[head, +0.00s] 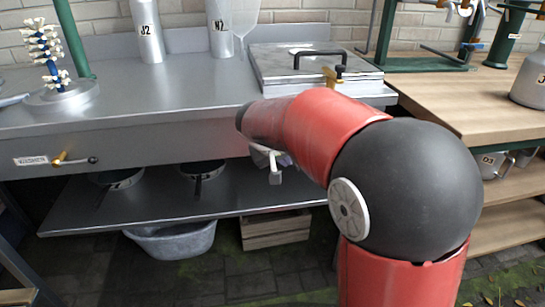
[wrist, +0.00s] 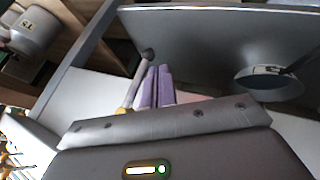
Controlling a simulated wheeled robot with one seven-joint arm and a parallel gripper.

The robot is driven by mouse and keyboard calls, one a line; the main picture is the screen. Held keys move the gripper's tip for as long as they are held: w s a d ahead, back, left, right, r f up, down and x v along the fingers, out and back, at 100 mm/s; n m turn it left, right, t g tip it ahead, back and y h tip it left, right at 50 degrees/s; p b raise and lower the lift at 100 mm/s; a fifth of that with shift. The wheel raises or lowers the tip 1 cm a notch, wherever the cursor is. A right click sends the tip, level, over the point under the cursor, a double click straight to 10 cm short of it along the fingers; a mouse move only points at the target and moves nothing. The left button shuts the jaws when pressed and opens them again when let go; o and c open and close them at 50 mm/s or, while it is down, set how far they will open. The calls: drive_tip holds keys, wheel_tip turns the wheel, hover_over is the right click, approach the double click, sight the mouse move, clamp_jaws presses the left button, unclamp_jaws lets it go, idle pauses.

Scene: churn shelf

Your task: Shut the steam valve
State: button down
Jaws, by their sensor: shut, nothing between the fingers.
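In the wrist view, a valve lever (wrist: 136,82) runs from a brass end low on the left up to a dark ball knob. It carries no label that I can see. My gripper (wrist: 158,70) has two purple fingers, shut together and empty, just right of the lever. I cannot tell if they touch it. In the head view my arm hides most of this spot under the counter edge. A second brass valve with a dark-tipped lever (head: 76,160) sits on the counter front at the left, beside a small label that I cannot read surely.
A lower shelf (head: 150,210) with round pans lies beneath, above a grey tub (head: 172,240) and a wooden crate (head: 275,231). A wooden bench (head: 450,95) stands right.

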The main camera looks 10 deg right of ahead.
drive_tip(key=shift+w+d, duration=0.1)
drive_tip(key=shift+d, duration=0.4)
drive_tip(key=shift+f+b, duration=0.2)
drive_tip(key=shift+b, duration=0.3)
